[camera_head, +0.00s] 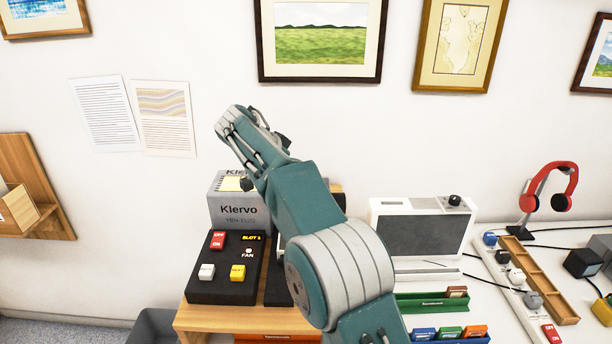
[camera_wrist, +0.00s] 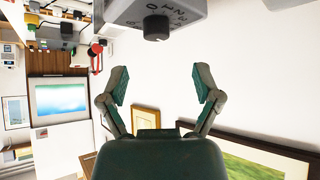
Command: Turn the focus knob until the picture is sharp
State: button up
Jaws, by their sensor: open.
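In the wrist view a dark round knob (camera_wrist: 156,27) with numerals around it sits on the underside of a grey housing (camera_wrist: 187,15) at the top edge. My gripper (camera_wrist: 160,90) is open and empty, its two fingers spread below the knob in the picture and apart from it. A bright panel (camera_wrist: 60,98) shows a soft blue and green picture at left; I cannot tell if it is the picture to focus. In the head view a white unit (camera_head: 382,212) has a dark screen (camera_head: 425,235) and a black knob (camera_head: 455,200). The gripper's fingers are not clear there.
My arm crosses the middle of the head view. A Klervo box (camera_head: 240,209) and a black button panel (camera_head: 225,287) stand on a wooden stand at left. Red headphones (camera_head: 566,179) hang on a stand at right. Framed prints (camera_head: 320,38) line the wall.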

jog(key=v, duration=0.4)
jog(key=shift+a+r, duration=0.1)
jog(key=s+d+r+n+g+y, duration=0.1)
jog(key=s+d+r+n+y, duration=0.15)
jog(key=s+d, duration=0.6)
jog(key=s+d+r+n+y, duration=0.1)
jog(key=s+d+n, duration=0.2)
jog(key=s+d, duration=0.55)
jog(key=s+d+f+n+y, duration=0.1)
jog(key=s+d+f+n, duration=0.1)
jog(key=s+f, duration=0.4)
jog(key=s+d+f+n+y, duration=0.2)
jog(key=s+f, duration=0.4)
jog(key=s, duration=1)
jog(key=shift+s+d+f+t, duration=0.15)
jog(key=shift+f+t, duration=0.05)
jog(key=shift+t, duration=0.1)
jog(key=shift+c, duration=0.2)
